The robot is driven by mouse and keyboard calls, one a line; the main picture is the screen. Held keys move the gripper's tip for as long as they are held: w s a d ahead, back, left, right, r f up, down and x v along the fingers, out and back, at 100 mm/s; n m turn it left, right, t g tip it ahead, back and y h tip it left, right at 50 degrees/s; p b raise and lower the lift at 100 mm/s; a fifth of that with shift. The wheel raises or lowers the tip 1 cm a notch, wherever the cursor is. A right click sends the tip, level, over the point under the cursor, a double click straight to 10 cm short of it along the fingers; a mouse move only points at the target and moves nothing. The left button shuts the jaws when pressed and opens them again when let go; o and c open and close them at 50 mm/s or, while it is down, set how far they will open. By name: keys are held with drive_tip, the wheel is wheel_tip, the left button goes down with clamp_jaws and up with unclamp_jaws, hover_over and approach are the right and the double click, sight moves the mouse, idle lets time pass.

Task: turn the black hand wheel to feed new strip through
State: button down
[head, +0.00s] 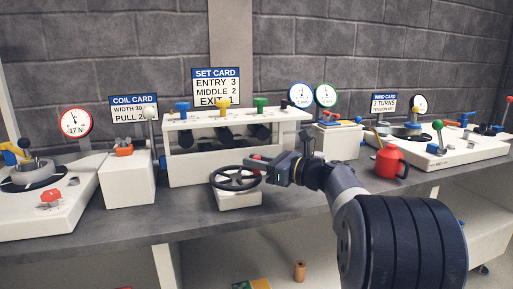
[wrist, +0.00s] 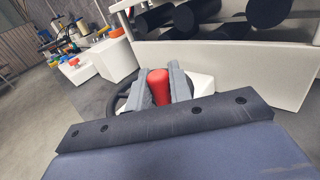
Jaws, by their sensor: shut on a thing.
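The black hand wheel (head: 228,183) lies flat on a white block (head: 238,201) at the front of the roller rack, in the middle of the head view. In the wrist view its rim (wrist: 121,102) shows to the left of my fingers. My gripper (head: 257,166) is at the wheel's right side. Its grey fingers are shut on a red handle (wrist: 159,86) that stands up at the wheel's rim. The white rack (head: 178,168) behind holds black rollers (head: 228,134), with blue, yellow and green knobs on top. I cannot make out any strip.
A set card (head: 216,87) reads entry 3, middle 2, exit 1. A white box with an orange piece (head: 124,150) stands left of the rack. The bench front (head: 130,215) is clear left of the wheel.

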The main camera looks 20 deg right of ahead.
sight(248, 167)
drive_tip(key=n+g+y+p, duration=0.1)
drive_tip(key=p, duration=0.2)
drive_tip(key=w+n+g+y+p, duration=0.1)
drive_tip(key=g+p, duration=0.1)
drive_tip(key=p, duration=0.1)
drive_tip(key=shift+w+d+r+y, duration=0.1)
drive_tip(key=shift+w+r+y, duration=0.05)
drive_tip(key=shift+r+y, duration=0.25)
drive_tip(key=n+g+p, duration=0.1)
drive_tip(key=p, duration=0.1)
drive_tip(key=w+n+g+y+p, duration=0.1)
drive_tip(key=g+p, duration=0.1)
drive_tip(key=p, duration=0.1)
drive_tip(key=n+g+y+p, duration=0.1)
drive_tip(key=p, duration=0.2)
drive_tip(key=shift+w+n, duration=0.25)
drive_tip(key=shift+n, duration=0.05)
drive_tip(key=n+g+p, duration=0.1)
drive_tip(key=p, duration=0.1)
drive_tip(key=g+p, duration=0.2)
drive_tip(key=w+n+g+y+p, duration=0.1)
drive_tip(key=p, duration=0.1)
drive_tip(key=shift+a+f+n, duration=0.1)
drive_tip(key=shift+a+n, duration=0.2)
drive_tip(key=shift+a, duration=0.1)
drive_tip(key=shift+w+a+f+n+g+p, duration=0.1)
drive_tip(key=shift+w+f+n+g+p, duration=0.1)
drive_tip(key=shift+n+g+p, duration=0.55)
